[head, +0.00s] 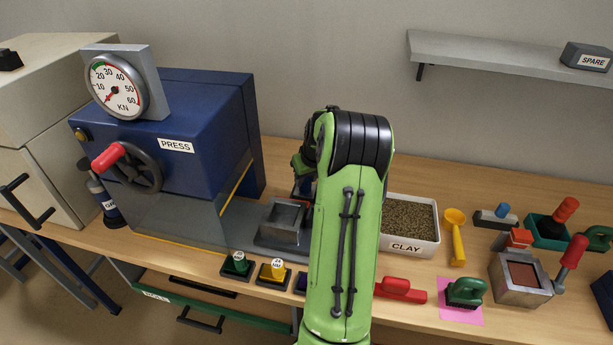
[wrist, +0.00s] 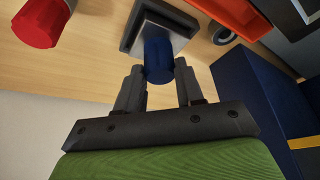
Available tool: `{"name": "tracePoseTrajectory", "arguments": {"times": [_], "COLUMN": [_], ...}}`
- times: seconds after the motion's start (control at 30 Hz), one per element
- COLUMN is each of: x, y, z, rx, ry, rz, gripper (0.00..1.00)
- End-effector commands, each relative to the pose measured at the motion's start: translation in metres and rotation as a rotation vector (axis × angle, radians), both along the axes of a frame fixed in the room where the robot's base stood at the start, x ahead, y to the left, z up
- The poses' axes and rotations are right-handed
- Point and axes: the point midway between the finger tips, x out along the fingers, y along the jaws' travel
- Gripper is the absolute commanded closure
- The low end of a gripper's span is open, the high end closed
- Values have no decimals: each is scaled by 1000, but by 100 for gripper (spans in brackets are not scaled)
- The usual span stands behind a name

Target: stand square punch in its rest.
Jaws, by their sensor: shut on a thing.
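In the wrist view my gripper (wrist: 159,70) is shut on the blue handle of what looks like the square punch (wrist: 159,58). A square grey and dark block (wrist: 135,30) shows at the far end of the handle. I cannot tell whether that block is only the punch's head or also part of a rest. In the head view my green arm hides the gripper and most of what it holds. I cannot pick out the punch's rest with certainty.
A red cylinder (wrist: 38,22) and an orange tray (wrist: 228,12) are near the gripper. The blue press (head: 170,130) stands left, with a grey block (head: 283,220) before it. The clay tray (head: 410,222), yellow scoop (head: 456,235) and several handled tools crowd the right.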

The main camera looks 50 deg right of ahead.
Motion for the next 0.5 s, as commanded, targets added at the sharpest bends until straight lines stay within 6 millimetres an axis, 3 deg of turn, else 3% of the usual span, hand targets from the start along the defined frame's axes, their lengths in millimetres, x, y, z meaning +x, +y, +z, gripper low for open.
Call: {"name": "tracePoseTrajectory", "arguments": {"times": [0.5], "x": [0], "y": [0], "z": [-6], "rx": [-1], "ry": [0], "rz": [0], "gripper": [100]}}
